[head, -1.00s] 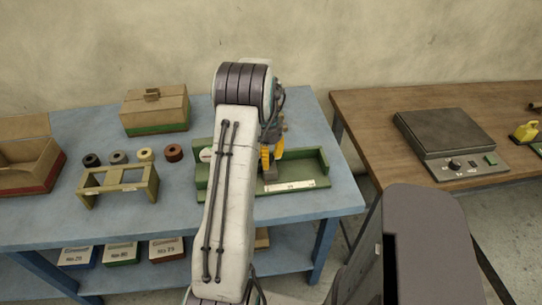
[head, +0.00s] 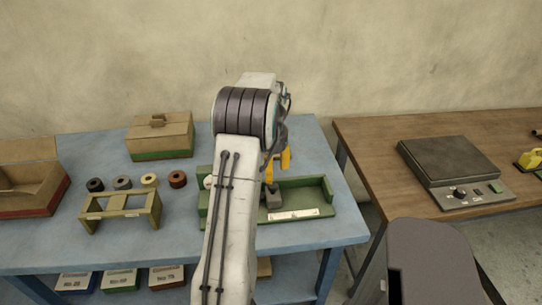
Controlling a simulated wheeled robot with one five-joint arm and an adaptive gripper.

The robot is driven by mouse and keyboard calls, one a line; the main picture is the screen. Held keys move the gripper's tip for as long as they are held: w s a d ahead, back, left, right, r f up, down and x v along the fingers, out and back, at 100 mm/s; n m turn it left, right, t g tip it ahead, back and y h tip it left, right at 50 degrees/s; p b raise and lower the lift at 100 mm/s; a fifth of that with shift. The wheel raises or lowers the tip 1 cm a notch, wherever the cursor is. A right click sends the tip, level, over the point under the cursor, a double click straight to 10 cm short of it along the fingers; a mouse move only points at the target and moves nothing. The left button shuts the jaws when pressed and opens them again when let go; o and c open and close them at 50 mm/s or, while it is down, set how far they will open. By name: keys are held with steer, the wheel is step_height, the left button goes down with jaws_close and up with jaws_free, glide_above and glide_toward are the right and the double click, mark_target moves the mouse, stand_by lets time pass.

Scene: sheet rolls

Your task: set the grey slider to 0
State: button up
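The grey slider (head: 273,200) is a small block in the green open-topped fixture (head: 326,190) on the blue bench. A white scale strip (head: 293,214) lies along the fixture's front, to the right of the slider; its marks are too small to read. My gripper (head: 277,168) has two yellow fingers that show apart with a gap between them. It is above and just behind the slider in the picture and looks empty. My arm hides the fixture's left middle part and some of the gripper.
Several rolls (head: 150,181) stand left of the fixture, behind an olive stand (head: 121,211). A lidded cardboard box (head: 160,140) is at the back, an open box (head: 28,185) at far left. A brown table (head: 385,150) with a grey device (head: 450,160) stands at right.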

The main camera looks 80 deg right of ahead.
mark_target(271, 185)
steer(key=shift+r, duration=2.65)
